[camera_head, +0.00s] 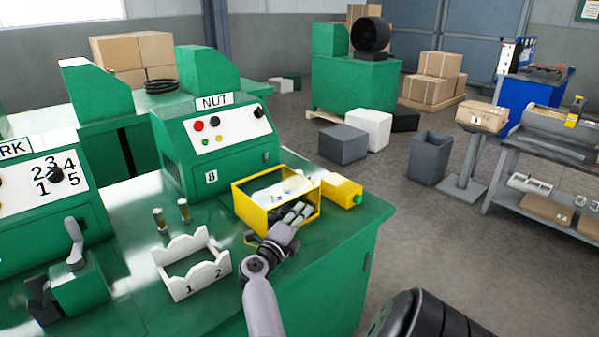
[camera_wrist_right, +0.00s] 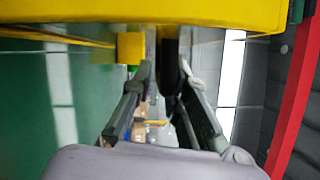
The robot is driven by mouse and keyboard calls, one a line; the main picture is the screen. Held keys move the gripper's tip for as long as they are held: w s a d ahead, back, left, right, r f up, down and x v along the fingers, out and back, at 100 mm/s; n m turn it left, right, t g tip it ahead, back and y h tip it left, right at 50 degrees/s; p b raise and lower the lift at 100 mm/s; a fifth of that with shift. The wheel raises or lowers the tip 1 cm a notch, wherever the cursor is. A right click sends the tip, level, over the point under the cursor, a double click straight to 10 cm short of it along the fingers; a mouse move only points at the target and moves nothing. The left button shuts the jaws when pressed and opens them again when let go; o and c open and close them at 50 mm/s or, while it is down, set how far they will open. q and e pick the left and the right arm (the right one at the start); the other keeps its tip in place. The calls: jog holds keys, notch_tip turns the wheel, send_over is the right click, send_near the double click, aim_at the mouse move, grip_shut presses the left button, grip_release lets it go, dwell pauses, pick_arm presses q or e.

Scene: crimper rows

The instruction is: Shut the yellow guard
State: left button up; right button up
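The yellow guard (camera_head: 238,207) is a box-like yellow frame on the green bench, below the NUT panel. Its interior shows, with pale, shiny parts inside. I cannot tell how far it stands open. My right gripper (camera_head: 298,213) is at the guard's front right side, its fingers overlapping the frame in the head view. In the right wrist view, the yellow edge (camera_wrist_right: 150,14) spans the top, and the gripper's two fingers (camera_wrist_right: 163,82) are apart. A dark upright piece (camera_wrist_right: 171,60) shows between or just beyond them; contact is unclear. My left gripper is out of view.
A yellow box with a green button (camera_head: 342,190) sits right of the guard. A white numbered holder (camera_head: 190,262), two small brass-coloured pieces (camera_head: 172,214) and a green block with a grey lever (camera_head: 80,282) are to the left.

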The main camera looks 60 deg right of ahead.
jog(key=shift+o, duration=0.5)
jog(key=shift+s+f, duration=0.15)
notch_tip(320, 180, up, 10)
jog(key=shift+f, duration=0.25)
jog(key=shift+r, duration=0.2)
